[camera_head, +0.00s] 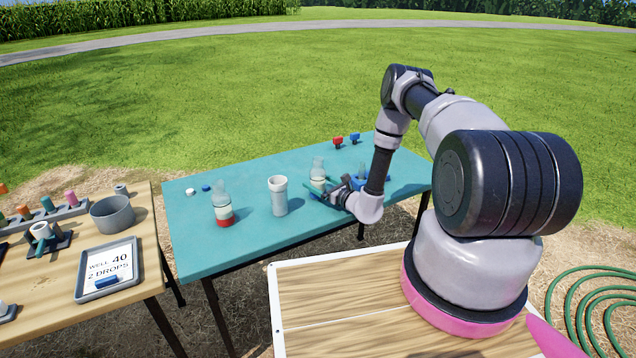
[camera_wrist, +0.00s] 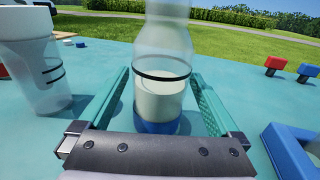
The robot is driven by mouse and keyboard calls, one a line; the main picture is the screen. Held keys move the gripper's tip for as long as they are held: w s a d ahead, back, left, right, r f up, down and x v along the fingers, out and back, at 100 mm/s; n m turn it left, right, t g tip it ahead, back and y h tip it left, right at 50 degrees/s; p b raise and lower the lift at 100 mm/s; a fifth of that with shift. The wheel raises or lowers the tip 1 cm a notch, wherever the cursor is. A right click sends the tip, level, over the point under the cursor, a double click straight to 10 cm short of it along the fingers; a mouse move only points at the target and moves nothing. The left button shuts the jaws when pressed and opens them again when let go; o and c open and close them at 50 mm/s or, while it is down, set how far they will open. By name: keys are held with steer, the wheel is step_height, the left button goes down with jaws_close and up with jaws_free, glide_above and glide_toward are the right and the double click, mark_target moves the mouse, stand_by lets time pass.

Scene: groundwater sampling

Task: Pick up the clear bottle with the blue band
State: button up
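The clear bottle with the blue band (camera_wrist: 157,126) stands upright on the teal table in the wrist view, with a dark ring line and pale contents. In the head view the bottle (camera_head: 318,168) is partly hidden by my gripper (camera_head: 322,186). In the wrist view my gripper (camera_wrist: 160,85) is open, with one teal finger on each side of the bottle. A small gap shows between each finger and the bottle.
A white-topped clear cup (camera_head: 278,196) stands left of the bottle, and a red-banded bottle (camera_head: 222,208) stands farther left. A blue holder (camera_wrist: 292,150) is close on the right. Red (camera_head: 338,140) and blue (camera_head: 355,137) valve-like pieces are at the back edge.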

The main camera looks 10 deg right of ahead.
steer(key=c, duration=1.4)
steer(key=shift+r, duration=0.1)
steer(key=shift+m+t+h, duration=0.3)
steer(key=shift+h, duration=0.1)
steer(key=r, duration=1)
steer(key=shift+d+r, duration=0.3)
steer(key=shift+r, duration=0.1)
steer(key=s+d+r+m+t+h, duration=0.2)
steer(key=s+d+r+m+h, duration=0.3)
steer(key=d+r+h, duration=0.4)
steer(key=shift+m, duration=0.5)
steer(key=shift+w+a+r, duration=0.1)
steer(key=shift+w+r, duration=0.05)
steer(key=shift+w, duration=1.25)
steer(key=shift+w+a+r, duration=0.1)
steer(key=shift+w+r, duration=0.05)
steer(key=shift+w, duration=1.25)
steer(key=shift+w+a+r, duration=0.1)
steer(key=shift+w+r, duration=0.05)
steer(key=shift+w, duration=1.25)
